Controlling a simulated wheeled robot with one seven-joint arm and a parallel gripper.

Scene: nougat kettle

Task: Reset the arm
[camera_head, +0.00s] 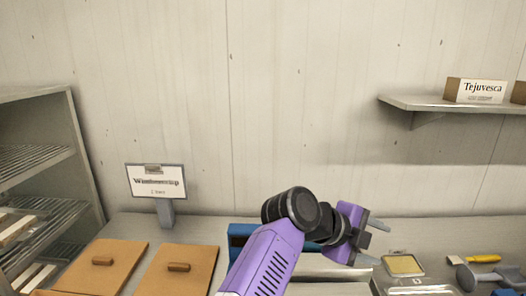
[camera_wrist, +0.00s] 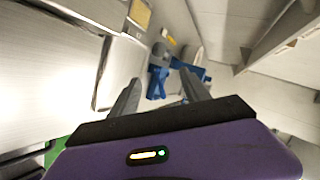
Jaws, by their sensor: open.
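My purple arm reaches up from the bottom middle of the head view. My gripper (camera_head: 370,240) is at its end, above the counter and turned to the right. Its two grey fingers stand apart with nothing between them. In the wrist view the open fingers (camera_wrist: 160,92) point towards the back of the counter, where blue items (camera_wrist: 157,82) lie beyond the tips. The gripper appears to touch nothing.
A grey counter (camera_head: 215,222) carries two brown boards (camera_head: 108,265), a sign on a stand (camera_head: 155,181), a yellow-topped container (camera_head: 404,265) and a yellow-handled tool (camera_head: 484,258). A wall shelf (camera_head: 460,105) holds a labelled box (camera_head: 478,91). A wire rack (camera_head: 40,155) stands left.

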